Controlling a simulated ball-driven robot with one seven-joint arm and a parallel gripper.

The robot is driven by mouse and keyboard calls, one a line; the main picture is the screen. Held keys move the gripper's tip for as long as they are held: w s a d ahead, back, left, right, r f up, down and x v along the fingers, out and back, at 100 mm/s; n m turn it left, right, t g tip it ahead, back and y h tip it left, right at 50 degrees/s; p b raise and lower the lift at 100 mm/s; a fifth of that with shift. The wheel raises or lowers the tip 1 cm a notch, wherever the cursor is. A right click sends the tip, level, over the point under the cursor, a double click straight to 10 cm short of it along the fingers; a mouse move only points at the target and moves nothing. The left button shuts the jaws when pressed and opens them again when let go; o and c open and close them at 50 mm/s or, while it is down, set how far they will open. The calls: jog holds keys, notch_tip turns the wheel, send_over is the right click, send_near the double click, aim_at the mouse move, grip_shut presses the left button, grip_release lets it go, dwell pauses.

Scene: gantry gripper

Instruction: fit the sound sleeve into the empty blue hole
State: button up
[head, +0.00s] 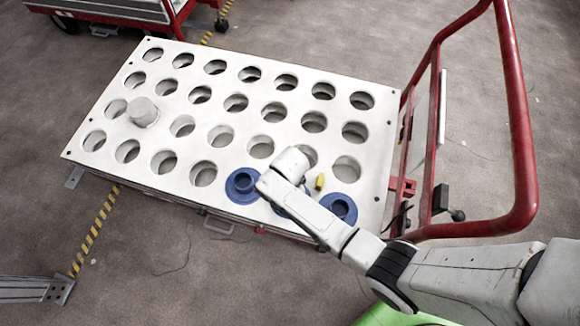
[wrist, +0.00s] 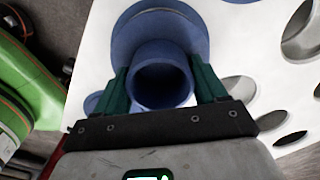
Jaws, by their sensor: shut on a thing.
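In the wrist view, the green fingers of my gripper (wrist: 162,92) are shut on a blue sleeve (wrist: 150,52), one finger on each side of its tube. The tube's dark open end faces the camera, with a wide blue round part behind it. I cannot tell whether the sleeve is clear of the plate. In the head view, a blue ringed piece (head: 243,186) shows at the left of my wrist and another (head: 340,208) at the right. A third blue piece (head: 279,211) is mostly hidden under my arm. I cannot tell which blue hole is empty.
A white plate (head: 215,110) with rows of round holes lies on a cart. A pale round plug (head: 143,111) stands on its left part. A small yellow piece (head: 320,182) lies near my wrist. A red rail (head: 515,120) rises at the plate's right side.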

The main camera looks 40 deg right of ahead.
jog(key=shift+f+b, duration=0.95)
jog(key=shift+f, duration=0.4)
jog(key=o, duration=1.3)
jog(key=shift+c, duration=0.2)
notch_tip(320, 180, up, 11)
jog(key=p, duration=0.3)
jog(key=shift+f, duration=0.1)
jog(key=s+d+r+n+p, duration=0.2)
jog(key=s+d+r+n, duration=0.2)
jog(key=s+r+n, duration=0.4)
jog(key=s+d+r+n+t+p, duration=0.1)
jog(key=s+d+r+n, duration=0.3)
jog(key=s+r+n, duration=0.4)
notch_tip(320, 180, up, 2)
jog(key=n+p, duration=0.1)
jog(key=n, duration=0.2)
jog(key=shift+s+p, duration=0.25)
jog(key=shift+p, duration=0.1)
